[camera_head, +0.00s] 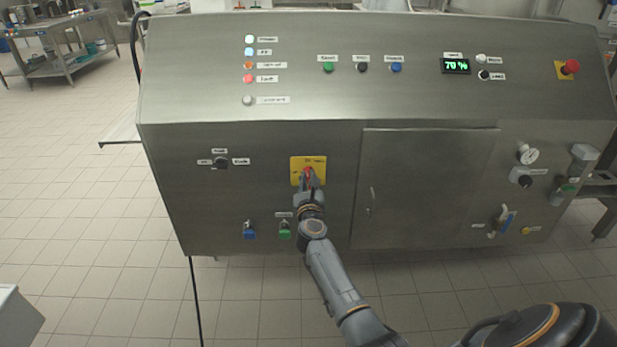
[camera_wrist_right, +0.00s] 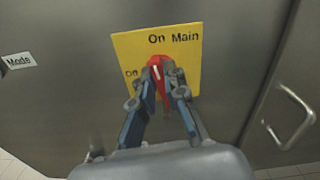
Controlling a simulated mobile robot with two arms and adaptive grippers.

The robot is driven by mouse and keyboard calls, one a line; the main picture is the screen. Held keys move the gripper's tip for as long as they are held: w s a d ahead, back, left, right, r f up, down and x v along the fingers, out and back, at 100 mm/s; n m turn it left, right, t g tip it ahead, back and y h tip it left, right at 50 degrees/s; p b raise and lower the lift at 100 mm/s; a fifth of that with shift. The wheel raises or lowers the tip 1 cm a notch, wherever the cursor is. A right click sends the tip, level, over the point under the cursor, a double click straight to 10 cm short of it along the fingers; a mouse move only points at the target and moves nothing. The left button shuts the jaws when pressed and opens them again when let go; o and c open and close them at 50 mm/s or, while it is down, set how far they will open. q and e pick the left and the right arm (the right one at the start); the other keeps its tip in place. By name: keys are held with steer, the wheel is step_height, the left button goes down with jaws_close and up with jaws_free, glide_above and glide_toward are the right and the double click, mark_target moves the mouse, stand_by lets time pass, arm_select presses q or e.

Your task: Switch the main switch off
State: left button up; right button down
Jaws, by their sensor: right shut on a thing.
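The main switch is a red rotary handle (camera_wrist_right: 157,73) on a yellow plate (camera_head: 319,162) on the lower front of the steel machine. In the right wrist view the plate (camera_wrist_right: 189,45) reads "On Main", with another label partly hidden at its left. The handle's white mark points up, towards "On", leaning slightly. My right gripper (camera_head: 308,174) is at the plate; in the wrist view its two fingers (camera_wrist_right: 163,78) are shut on the red handle, one on each side. The fingers hide part of the handle and plate. My left gripper is not in view.
A mode selector (camera_head: 221,162) is left of the switch, and a cabinet door (camera_head: 424,185) with a handle is right of it. Blue (camera_head: 249,231) and green (camera_head: 285,229) connectors sit below. The display (camera_head: 455,66) reads 70 %. A red emergency button (camera_head: 570,67) is at upper right.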

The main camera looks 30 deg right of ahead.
steer(key=n+p, duration=0.2)
steer(key=n, duration=0.2)
steer(key=shift+a+n, duration=0.1)
steer(key=shift+n, duration=0.2)
steer(key=n+p, duration=0.1)
steer(key=n, duration=0.2)
steer(key=shift+n, duration=0.4)
steer(key=n+p, duration=0.1)
steer(key=n, duration=0.3)
steer(key=shift+w+a+f+p, duration=0.1)
steer(key=shift+f+p, duration=0.05)
steer(key=shift+p, duration=0.25)
steer(key=shift+f+n+p, duration=0.15)
steer(key=shift+n+p, duration=0.3)
steer(key=shift+n, duration=1.55)
steer(key=c, duration=1.4)
jaws_free()
steer(key=v, duration=0.7)
steer(key=shift+a, duration=0.2)
